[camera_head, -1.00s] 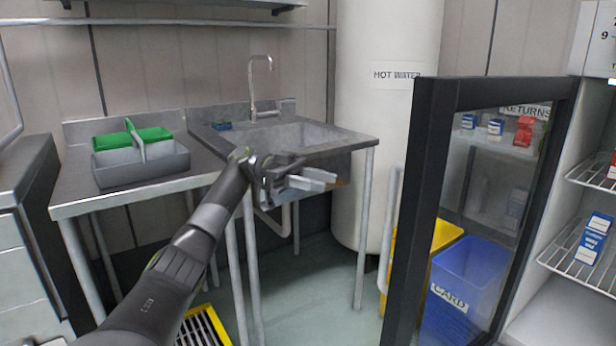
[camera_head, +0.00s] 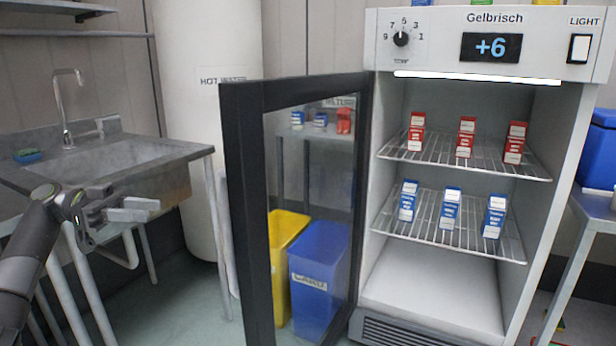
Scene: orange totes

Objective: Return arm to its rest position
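My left gripper (camera_head: 133,210) is at the left of the head view, in front of the sink (camera_head: 120,165). Its two grey fingers point right and look a little apart, with nothing seen between them. The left arm comes in from the lower left edge. My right gripper and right arm are not in view.
A fridge (camera_head: 484,83) stands at right with its dark-framed glass door (camera_head: 243,190) swung open toward me. Red cartons (camera_head: 466,137) stand on its upper shelf and blue cartons (camera_head: 450,207) on the lower. Yellow (camera_head: 283,232) and blue (camera_head: 318,262) bins show through the glass.

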